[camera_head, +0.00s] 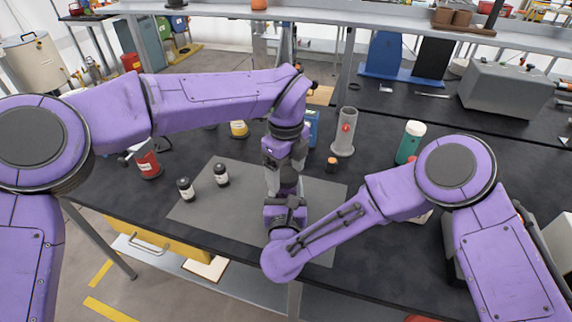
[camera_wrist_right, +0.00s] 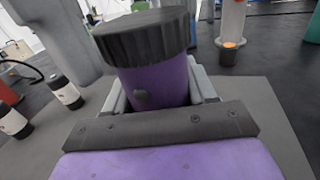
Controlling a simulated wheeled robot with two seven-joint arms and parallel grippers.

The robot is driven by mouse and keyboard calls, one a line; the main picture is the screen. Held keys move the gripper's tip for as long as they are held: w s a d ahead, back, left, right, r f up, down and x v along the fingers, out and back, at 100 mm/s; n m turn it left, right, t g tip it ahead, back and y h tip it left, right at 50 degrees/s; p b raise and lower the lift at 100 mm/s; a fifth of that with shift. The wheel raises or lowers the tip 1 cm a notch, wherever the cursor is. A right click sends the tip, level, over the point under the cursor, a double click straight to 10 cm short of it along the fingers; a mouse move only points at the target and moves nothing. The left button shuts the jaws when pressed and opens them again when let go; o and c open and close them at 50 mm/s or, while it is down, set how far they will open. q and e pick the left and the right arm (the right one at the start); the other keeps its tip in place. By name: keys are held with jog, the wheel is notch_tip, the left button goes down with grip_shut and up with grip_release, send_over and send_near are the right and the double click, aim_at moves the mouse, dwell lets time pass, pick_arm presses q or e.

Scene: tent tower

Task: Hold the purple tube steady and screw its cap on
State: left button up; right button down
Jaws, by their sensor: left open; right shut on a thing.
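The purple tube (camera_wrist_right: 160,86) stands upright close in front of the right wrist camera, with a dark ribbed cap (camera_wrist_right: 145,38) on its top. I cannot tell how tight the cap sits. My right gripper (camera_wrist_right: 158,100) is shut around the tube, one grey finger on each side. In the head view the tube is hidden behind my arms. My left gripper (camera_head: 284,180) points down just above my right gripper in the head view. It is open, and a grey part of it (camera_wrist_right: 55,35) shows left of the cap in the right wrist view.
A grey mat (camera_head: 240,210) lies on the dark table. A small orange-topped jar (camera_head: 332,164), a grey cylinder (camera_head: 344,135) and a green tube (camera_head: 409,145) stand behind and right.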

pick_arm(q)
jog(key=c, duration=1.1)
jog(key=m, duration=0.8)
jog(key=shift+m, duration=0.4)
jog(key=m, duration=0.5)
jog(key=shift+m, duration=0.4)
jog(key=m, duration=0.4)
jog(key=o, duration=1.3)
jog(key=shift+c, duration=0.2)
notch_tip(320, 180, up, 12)
